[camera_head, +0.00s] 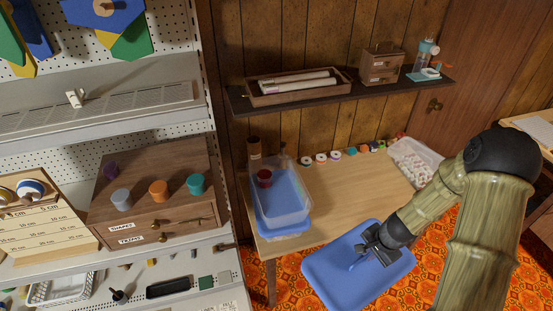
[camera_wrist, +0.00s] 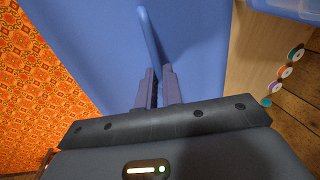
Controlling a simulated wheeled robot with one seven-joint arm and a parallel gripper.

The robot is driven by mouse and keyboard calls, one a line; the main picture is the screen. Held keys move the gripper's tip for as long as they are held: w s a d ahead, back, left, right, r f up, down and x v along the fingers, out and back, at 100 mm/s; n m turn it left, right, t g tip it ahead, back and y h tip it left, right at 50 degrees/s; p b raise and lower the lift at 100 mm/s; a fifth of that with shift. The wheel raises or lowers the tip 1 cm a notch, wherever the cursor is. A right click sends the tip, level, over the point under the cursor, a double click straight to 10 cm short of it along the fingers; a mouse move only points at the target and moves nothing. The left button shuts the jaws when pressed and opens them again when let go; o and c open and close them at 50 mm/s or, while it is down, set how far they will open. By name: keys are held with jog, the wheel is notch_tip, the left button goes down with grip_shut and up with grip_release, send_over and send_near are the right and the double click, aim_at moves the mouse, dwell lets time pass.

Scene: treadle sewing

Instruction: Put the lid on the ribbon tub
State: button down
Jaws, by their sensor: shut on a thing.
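My gripper (camera_wrist: 158,88) is shut on the upright handle (camera_wrist: 147,38) of a flat blue lid (camera_head: 335,290). The lid also fills much of the wrist view (camera_wrist: 90,30). It is held roughly level, overlapping the table's front edge and the patterned floor in the head view. A clear, bluish open tub (camera_head: 290,212) stands on the left end of the table. A dark red round thing (camera_head: 264,178) shows in it. The lid is apart from the tub, to its right and nearer the camera. Part of the table is hidden behind the lid and my arm.
Several small coloured spools (camera_head: 335,155) line the table's back edge. A white-filled container (camera_head: 415,160) stands at the back right. The wooden table (camera_head: 340,195) is bare in the middle. A loaded shelf unit (camera_head: 55,140) stands left; a wall shelf (camera_head: 340,92) hangs above.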

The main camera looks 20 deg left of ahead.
aim_at(379, 264)
jog(key=d+f+n, duration=0.1)
jog(key=n, duration=0.1)
jog(key=w+d+f+n+g+b, duration=0.1)
jog(key=d+f+n, duration=0.1)
jog(key=shift+f+n+y, duration=0.15)
jog(key=shift+n+y, duration=0.15)
jog(key=shift+n, duration=0.1)
jog(key=f+n+b, duration=0.1)
jog(key=f, duration=0.1)
jog(key=d+f+n+b, duration=0.1)
jog(key=shift+w+d+f+b, duration=0.15)
jog(key=shift+d+f+b, duration=0.05)
jog(key=shift+f+b, duration=0.2)
notch_tip(379, 264, down, 18)
jog(key=n+b, duration=0.1)
jog(key=b, duration=1.7)
jog(key=shift+d+f+g, duration=0.15)
jog(key=shift+f+g, duration=0.1)
jog(key=shift+g, duration=0.05)
jog(key=shift+w, duration=0.1)
